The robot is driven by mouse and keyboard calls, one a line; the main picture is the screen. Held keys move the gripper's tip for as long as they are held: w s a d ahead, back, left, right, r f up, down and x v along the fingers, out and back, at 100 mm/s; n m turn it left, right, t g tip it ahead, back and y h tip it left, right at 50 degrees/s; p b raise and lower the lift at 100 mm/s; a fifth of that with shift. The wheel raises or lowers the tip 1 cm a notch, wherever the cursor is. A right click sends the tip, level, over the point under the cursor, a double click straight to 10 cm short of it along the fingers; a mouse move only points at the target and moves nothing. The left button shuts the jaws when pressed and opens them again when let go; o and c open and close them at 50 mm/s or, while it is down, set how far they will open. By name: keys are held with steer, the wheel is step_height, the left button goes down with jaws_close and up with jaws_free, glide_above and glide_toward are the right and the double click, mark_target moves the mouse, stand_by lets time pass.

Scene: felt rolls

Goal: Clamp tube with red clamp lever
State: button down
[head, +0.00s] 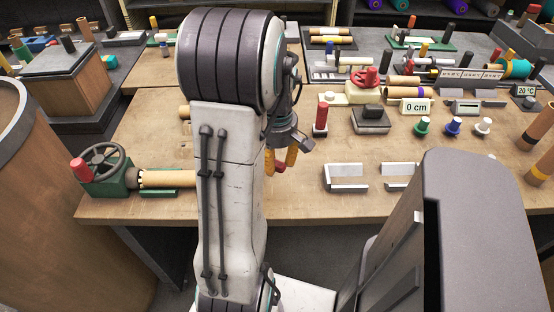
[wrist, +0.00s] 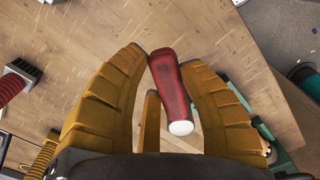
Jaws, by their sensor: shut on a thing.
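My gripper (wrist: 170,62) has yellow ribbed fingers shut on a red lever (wrist: 172,90) with a white end, seen in the wrist view. A green part (wrist: 278,157) shows below the lever, mostly covered by a finger; I cannot tell how the two join. In the head view my gripper (head: 284,160) is low near the table's front edge, right of my arm, with a bit of red between the fingers. A tan tube (head: 168,179) lies on a green fixture (head: 112,180) at front left; my arm hides its right end.
The fixture has a dark handwheel (head: 104,160) and red knob (head: 81,170). Right of my gripper stand a red-topped post (head: 321,118) and a pale bracket (head: 345,178). A "0 cm" sign (head: 415,106) and several small pegs stand farther right. Table front (head: 300,209) is bare.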

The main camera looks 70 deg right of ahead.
steer(key=shift+a, duration=0.15)
steer(key=m, duration=0.1)
steer(key=a+m, duration=0.1)
steer(key=shift+w+a+m+b, duration=0.25)
steer(key=shift+a+m+b, duration=0.05)
steer(key=shift+m+b, duration=0.1)
steer(key=m, duration=0.1)
steer(key=a+m, duration=0.1)
steer(key=shift+w+a+m, duration=0.25)
steer(key=shift+w+m, duration=0.1)
steer(key=shift+m, duration=0.05)
steer(key=m, duration=0.1)
steer(key=w+a+m, duration=0.1)
steer(key=m, duration=0.1)
steer(key=shift+w+a, duration=0.2)
steer(key=shift+a, duration=0.1)
steer(key=shift+w+a+m, duration=0.25)
steer(key=shift+w+m, duration=0.15)
steer(key=shift+m, duration=0.45)
steer(key=shift+w+a+m, duration=0.25)
steer(key=shift+w+m, duration=0.15)
steer(key=shift+m, duration=0.45)
steer(key=shift+f, duration=0.1)
steer(key=c, duration=0.7)
jaws_free()
steer(key=shift+w, duration=0.1)
steer(key=shift+c, duration=0.2)
